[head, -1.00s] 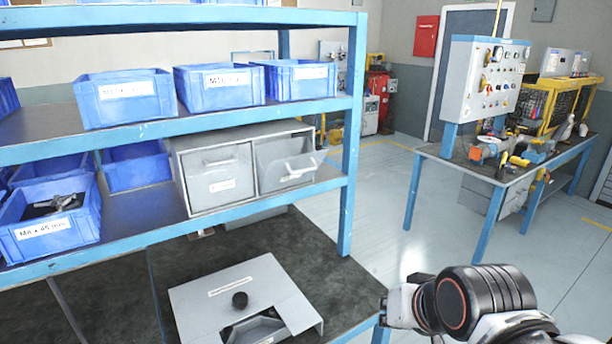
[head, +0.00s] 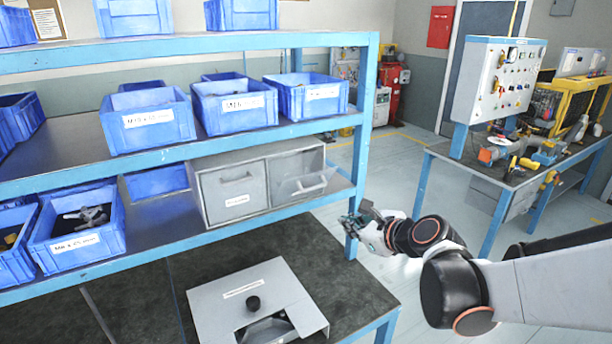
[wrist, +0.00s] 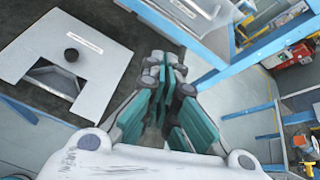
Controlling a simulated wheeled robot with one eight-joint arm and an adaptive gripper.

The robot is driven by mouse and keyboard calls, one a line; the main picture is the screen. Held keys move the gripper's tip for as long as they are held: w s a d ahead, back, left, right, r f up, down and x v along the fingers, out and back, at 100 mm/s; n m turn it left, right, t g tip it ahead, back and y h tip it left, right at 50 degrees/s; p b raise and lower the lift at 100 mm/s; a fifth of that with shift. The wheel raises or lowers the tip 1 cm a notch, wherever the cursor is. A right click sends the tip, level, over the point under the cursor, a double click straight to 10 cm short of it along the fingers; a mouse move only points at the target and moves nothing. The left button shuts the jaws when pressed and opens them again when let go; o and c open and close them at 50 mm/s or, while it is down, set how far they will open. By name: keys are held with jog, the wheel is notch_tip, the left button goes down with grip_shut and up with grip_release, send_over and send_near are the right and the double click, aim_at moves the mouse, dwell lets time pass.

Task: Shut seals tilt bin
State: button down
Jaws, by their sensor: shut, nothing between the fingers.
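A grey tilt-bin unit (head: 225,168) with two bins stands on the middle shelf in the head view. Its left bin (head: 237,192) is closed, with a small label too blurred to read. Its right bin (head: 302,184) has a see-through front with a pale handle and leans outward, open at the top. I cannot read a name on it. My gripper (head: 352,222) is shut and empty, in front of the shelf's right post, right of and below the open bin, apart from it. In the wrist view its teal fingers (wrist: 165,72) are together.
Blue shelf edges and the right post (head: 364,150) stand close to my gripper. Blue bins (head: 80,235) fill the shelves. A grey box with a black knob (head: 253,303) sits on the dark bench below. Open floor lies to the right, before another workbench (head: 490,165).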

aim_at(300, 179)
jog(key=w+a+m, duration=0.2)
jog(key=w, duration=0.5)
jog(key=w+a+f+m, duration=0.1)
jog(key=w+a+m, duration=0.1)
jog(key=w, duration=0.5)
jog(key=shift+w+a+f+t, duration=0.15)
jog(key=shift+a+f+t, duration=0.2)
jog(key=shift+a, duration=0.25)
jog(key=shift+r, duration=0.15)
jog(key=shift+w+a+r, duration=0.1)
jog(key=shift+w+r, duration=0.05)
jog(key=shift+r, duration=0.1)
jog(key=shift+w+a+r+p, duration=0.2)
jog(key=shift+w+r+p, duration=0.25)
jog(key=shift+r, duration=0.3)
